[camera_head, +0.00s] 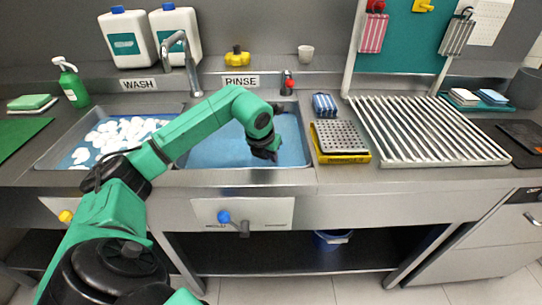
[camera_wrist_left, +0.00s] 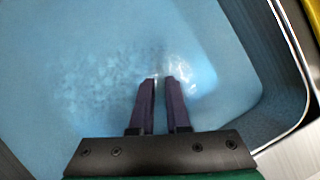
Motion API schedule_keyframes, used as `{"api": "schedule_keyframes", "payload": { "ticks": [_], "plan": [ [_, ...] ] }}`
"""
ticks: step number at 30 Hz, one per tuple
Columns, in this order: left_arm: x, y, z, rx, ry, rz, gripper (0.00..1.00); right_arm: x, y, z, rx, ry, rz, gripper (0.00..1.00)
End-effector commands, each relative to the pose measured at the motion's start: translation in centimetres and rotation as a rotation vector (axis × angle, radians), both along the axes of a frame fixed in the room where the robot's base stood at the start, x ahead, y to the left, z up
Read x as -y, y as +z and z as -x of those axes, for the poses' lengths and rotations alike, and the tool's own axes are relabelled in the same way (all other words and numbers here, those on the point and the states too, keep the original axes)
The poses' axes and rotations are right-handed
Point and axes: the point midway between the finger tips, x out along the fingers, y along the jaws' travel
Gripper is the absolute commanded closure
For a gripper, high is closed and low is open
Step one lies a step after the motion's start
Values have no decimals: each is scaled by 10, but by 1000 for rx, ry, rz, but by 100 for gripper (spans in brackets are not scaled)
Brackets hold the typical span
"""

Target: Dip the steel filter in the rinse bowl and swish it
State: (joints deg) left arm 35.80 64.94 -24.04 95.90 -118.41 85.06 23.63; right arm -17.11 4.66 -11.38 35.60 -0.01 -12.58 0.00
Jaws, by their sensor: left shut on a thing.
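The rinse bowl is the right-hand sink basin (camera_head: 290,120) under the RINSE sign, full of blue water. It fills most of the left wrist view (camera_wrist_left: 80,40). My left gripper (camera_head: 265,156) reaches down into this basin. In the left wrist view its two dark fingers (camera_wrist_left: 163,80) point into the water with a narrow gap between them. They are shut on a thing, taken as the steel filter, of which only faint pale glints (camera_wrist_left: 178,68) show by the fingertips. Its outline is blurred by the water. My right gripper is not in view.
The WASH basin (camera_head: 75,160) with white foam lies left of the rinse basin. A perforated grey plate on a yellow tray (camera_head: 345,158) and a blue-striped item (camera_head: 325,105) stand to the right. A ribbed drain rack (camera_head: 430,130) is farther right. A steel faucet (camera_head: 190,65) stands behind.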

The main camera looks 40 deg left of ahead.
Motion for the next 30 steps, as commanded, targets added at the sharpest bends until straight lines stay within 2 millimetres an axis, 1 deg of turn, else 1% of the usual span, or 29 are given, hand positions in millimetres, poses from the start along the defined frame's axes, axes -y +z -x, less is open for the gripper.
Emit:
{"api": "schedule_keyframes", "payload": {
  "ticks": [1, 3, 6, 16, 21, 23, 26, 30],
  "plan": [
    [0, -15, 0, 0, 0, 0, 100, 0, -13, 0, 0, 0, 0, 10],
    [0, -23, 0, 0, 0, 0, 100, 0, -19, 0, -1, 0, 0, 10],
    [0, -28, 0, 0, 0, 0, 100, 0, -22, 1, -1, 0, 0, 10],
    [1, -25, -1, 1, 0, 1, 100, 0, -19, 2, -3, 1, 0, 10],
    [15, -23, -12, 3, -2, 4, 100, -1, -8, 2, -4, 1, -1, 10],
    [18, -24, -14, 2, -2, 1, 100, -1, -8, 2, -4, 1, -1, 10],
    [11, -29, -9, 0, 2, -2, 100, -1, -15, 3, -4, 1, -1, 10],
    [-6, -32, 4, -1, 4, -4, 100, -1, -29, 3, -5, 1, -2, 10]
  ]
}}
